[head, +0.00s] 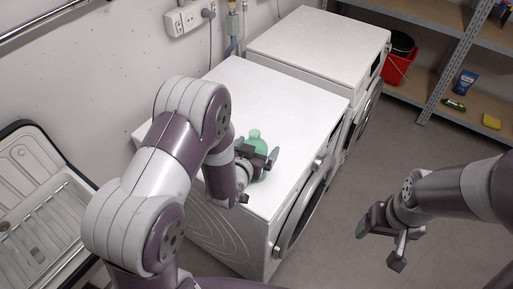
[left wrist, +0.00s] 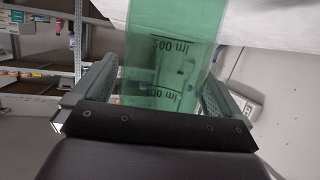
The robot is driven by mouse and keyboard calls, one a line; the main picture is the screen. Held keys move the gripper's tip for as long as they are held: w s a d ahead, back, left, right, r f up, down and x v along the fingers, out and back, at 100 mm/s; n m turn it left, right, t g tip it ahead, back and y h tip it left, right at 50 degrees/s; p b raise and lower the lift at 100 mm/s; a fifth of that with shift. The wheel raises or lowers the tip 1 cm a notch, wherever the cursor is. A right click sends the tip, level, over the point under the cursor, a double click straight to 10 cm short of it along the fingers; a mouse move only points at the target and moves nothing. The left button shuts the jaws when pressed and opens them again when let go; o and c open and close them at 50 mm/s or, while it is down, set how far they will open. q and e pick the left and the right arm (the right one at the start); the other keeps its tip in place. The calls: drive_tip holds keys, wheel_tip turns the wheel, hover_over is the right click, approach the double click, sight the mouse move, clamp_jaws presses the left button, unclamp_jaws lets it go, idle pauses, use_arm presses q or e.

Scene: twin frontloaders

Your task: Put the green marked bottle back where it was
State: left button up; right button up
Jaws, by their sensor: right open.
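The green bottle (head: 256,143) is translucent and stands on the white top of the nearer frontloader (head: 290,95), near its front edge. My left gripper (head: 259,177) is at the bottle, with its fingers spread on either side of it. In the left wrist view the green bottle (left wrist: 172,60) shows upside-down "200 ml" print between the two fingers, which look open. Whether either finger touches it I cannot tell. Part of the bottle is hidden by the gripper. My right gripper (head: 381,247) is open and empty over the floor at the right.
A second white frontloader (head: 320,42) stands behind the nearer one. A sink (head: 40,200) is at the left. Shelves at the right hold a red bucket (head: 398,66), a blue item (head: 464,83), a dark green bottle (head: 454,104) and a yellow sponge (head: 491,121). The nearer top is otherwise clear.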

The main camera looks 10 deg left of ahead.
use_arm(q)
drive_tip(key=shift+r, duration=0.1)
drive_tip(key=s+a+r+g+y, duration=0.1)
drive_tip(key=s+a+r+g, duration=0.1)
drive_tip(key=s+g, duration=0.4)
drive_tip(key=s+a+r+n+g+y, duration=0.1)
drive_tip(key=s+g, duration=0.5)
drive_tip(key=s, duration=0.8)
drive_tip(key=shift+s+a+r+b, duration=0.15)
drive_tip(key=shift+a+r+b, duration=0.15)
drive_tip(key=shift+a+r, duration=0.55)
